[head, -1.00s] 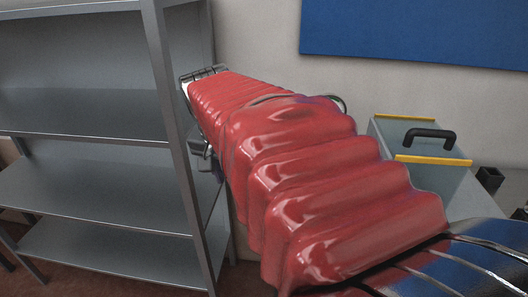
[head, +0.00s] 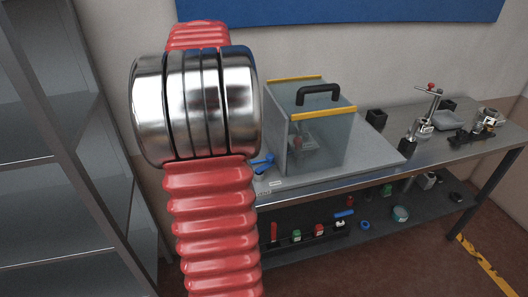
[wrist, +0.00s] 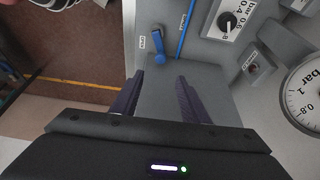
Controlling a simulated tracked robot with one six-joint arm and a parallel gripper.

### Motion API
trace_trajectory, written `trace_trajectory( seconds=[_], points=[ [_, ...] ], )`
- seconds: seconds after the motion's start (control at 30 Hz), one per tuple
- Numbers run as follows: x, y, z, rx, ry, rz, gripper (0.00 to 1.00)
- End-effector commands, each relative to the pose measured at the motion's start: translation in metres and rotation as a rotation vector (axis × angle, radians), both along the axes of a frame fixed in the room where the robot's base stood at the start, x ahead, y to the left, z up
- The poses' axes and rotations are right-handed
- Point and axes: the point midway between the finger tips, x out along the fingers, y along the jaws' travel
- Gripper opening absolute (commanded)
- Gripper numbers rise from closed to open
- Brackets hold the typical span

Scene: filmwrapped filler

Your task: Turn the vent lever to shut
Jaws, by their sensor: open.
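A blue lever (wrist: 160,50) shows in the wrist view on a grey panel, beside a small white label (wrist: 142,43) too small to read surely. It lies just beyond the fingertips of my gripper (wrist: 160,80), between their lines and apart from them. My gripper is open, with two dark fingers and nothing between them. In the head view a blue lever (head: 263,162) sits at the left front of a clear box (head: 335,140) with yellow edges and a black handle; my red arm stands close to its left. The gripper itself is hidden in the head view.
A dial gauge (wrist: 306,95), a black knob (wrist: 228,22) and a blue line (wrist: 186,28) are near the lever. The metal bench (head: 385,160) carries a clamp stand (head: 425,115) to the right. Grey shelving (head: 60,170) stands at the left. Several small items lie on the lower shelf.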

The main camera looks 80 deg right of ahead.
Motion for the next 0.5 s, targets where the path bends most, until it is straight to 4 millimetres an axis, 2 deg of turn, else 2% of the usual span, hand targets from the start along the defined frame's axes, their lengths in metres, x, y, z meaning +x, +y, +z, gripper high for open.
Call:
trace_trajectory(
  seconds=[0.3,0.5],
  points=[
    [0.0,0.0,-0.002,0.0,-0.001,0.004,0.41],
    [-0.005,-0.002,-0.016,0.002,0.0,0.005,0.41]
  ],
)
